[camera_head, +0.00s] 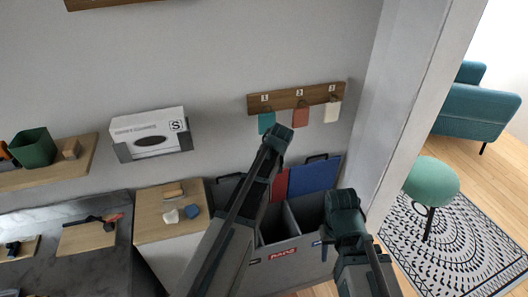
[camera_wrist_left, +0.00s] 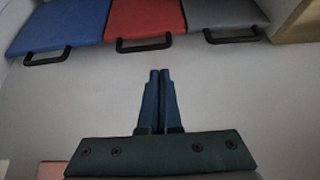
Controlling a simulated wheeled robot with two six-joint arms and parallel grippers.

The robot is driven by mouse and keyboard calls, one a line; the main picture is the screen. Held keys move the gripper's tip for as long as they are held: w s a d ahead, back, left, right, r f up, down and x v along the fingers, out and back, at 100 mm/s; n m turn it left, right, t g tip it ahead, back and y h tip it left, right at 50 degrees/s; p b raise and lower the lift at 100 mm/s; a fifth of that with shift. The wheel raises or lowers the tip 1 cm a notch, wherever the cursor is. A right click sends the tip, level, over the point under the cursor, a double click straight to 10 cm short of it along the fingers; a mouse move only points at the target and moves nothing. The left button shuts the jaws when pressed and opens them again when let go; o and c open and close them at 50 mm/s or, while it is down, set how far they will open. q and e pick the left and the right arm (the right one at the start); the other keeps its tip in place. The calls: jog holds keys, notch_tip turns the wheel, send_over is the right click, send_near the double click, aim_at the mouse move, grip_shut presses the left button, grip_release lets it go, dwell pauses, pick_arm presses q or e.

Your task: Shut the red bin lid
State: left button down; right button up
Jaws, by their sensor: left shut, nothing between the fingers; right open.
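The red bin lid (camera_head: 280,186) stands raised against the wall behind the grey bin (camera_head: 292,272), partly hidden by my left arm. In the left wrist view the red lid (camera_wrist_left: 144,18) shows at the top, with its black handle (camera_wrist_left: 144,44) at its edge. My left gripper (camera_head: 277,138) is in front of the wall, above the lids; its fingers (camera_wrist_left: 159,76) are shut and empty, apart from the red lid's handle. My right gripper (camera_head: 345,222) is open over the right part of the bin; its fingertips are hard to make out.
The blue lid (camera_head: 315,176) and the grey lid (camera_head: 226,188) also stand raised on either side. A hook rail (camera_head: 295,97) with tags hangs above. A wooden-topped cabinet (camera_head: 165,226) stands left of the bin, a wall end (camera_head: 395,120) at right.

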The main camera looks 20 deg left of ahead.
pick_arm(q)
jog(key=b+x, duration=0.8)
jog(key=x, duration=0.2)
jog(key=shift+w+a+b, duration=0.2)
jog(key=shift+w+b, duration=0.05)
jog(key=shift+b, duration=0.05)
jog(key=shift+r, duration=0.1)
jog(key=shift+s, duration=0.1)
